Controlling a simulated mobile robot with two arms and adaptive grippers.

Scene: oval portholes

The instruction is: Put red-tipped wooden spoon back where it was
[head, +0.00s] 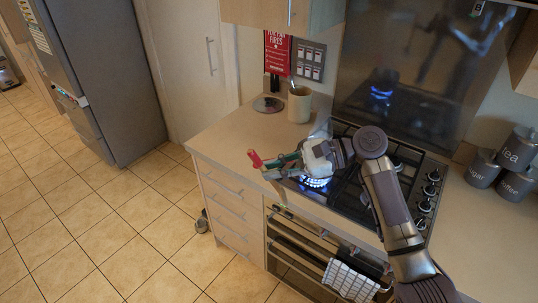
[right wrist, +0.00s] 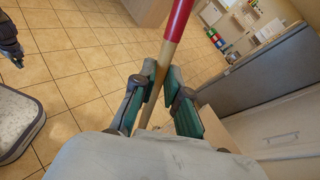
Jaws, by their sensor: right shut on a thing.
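The wooden spoon has a red end (head: 255,158), which sticks out to the left of my right gripper (head: 284,160) in the head view. In the right wrist view the red end (right wrist: 178,18) is at the top, and the pale wooden shaft (right wrist: 160,75) runs down between the green pads of my right gripper (right wrist: 162,88). The gripper is shut on the shaft, holding it in the air near the lit front burner and the counter's front edge. The spoon's other end is hidden. A dark part at the wrist view's upper left may be my left gripper; its state is unclear.
A lit burner (head: 315,182) on the black hob (head: 345,205) is just below the right gripper. A cream utensil pot (head: 299,106) and a round dark lid (head: 268,104) stand behind it on the counter (head: 232,132). Grey canisters (head: 517,149) stand at right.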

